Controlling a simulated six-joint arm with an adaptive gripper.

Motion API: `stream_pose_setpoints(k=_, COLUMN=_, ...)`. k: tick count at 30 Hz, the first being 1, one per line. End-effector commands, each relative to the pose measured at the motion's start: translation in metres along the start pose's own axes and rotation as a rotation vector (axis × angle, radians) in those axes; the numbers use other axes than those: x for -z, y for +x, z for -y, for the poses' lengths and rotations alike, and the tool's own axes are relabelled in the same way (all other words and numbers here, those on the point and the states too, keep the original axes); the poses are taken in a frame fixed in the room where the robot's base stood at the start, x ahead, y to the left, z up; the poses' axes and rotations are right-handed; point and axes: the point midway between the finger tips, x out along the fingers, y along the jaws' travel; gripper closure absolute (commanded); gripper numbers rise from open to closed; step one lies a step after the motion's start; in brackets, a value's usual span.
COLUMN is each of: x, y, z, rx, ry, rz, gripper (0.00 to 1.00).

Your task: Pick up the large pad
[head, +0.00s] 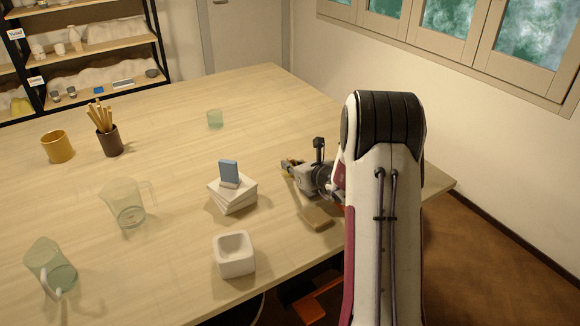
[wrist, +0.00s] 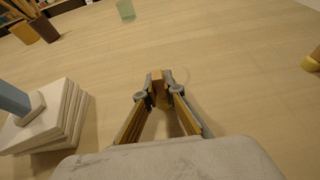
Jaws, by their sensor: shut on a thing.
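My gripper (wrist: 158,92) is low over the right part of the table, with its fingers closed on a tan, wooden-looking tool (wrist: 163,99). In the head view, this tool (head: 316,217) seems to run beneath my gripper (head: 287,164) to a broad brown end near the table's edge. My wrist hides part of it. A blue block (head: 229,172) stands upright in a small pale base on a stack of white slabs (head: 236,203), left of my gripper. The stack (wrist: 72,118) is at left in the wrist view. I cannot tell which thing is the large pad.
A white square bowl (head: 235,262) stands in front of the stack.

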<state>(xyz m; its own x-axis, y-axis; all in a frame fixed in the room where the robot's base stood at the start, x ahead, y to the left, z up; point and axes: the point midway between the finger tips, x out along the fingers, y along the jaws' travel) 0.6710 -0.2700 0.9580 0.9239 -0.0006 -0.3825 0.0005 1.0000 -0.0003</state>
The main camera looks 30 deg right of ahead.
Motion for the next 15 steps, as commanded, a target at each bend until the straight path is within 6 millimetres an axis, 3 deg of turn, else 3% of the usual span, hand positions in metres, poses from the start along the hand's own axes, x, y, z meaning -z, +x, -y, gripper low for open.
stream_pose_setpoints(k=8, x=-0.011, y=-0.005, z=0.0, rx=0.0, ry=-0.002, rz=-0.001, gripper=1.0)
stream_pose_setpoints(k=15, x=-0.037, y=-0.015, z=0.0, rx=0.0, ry=-0.002, rz=0.002, gripper=1.0)
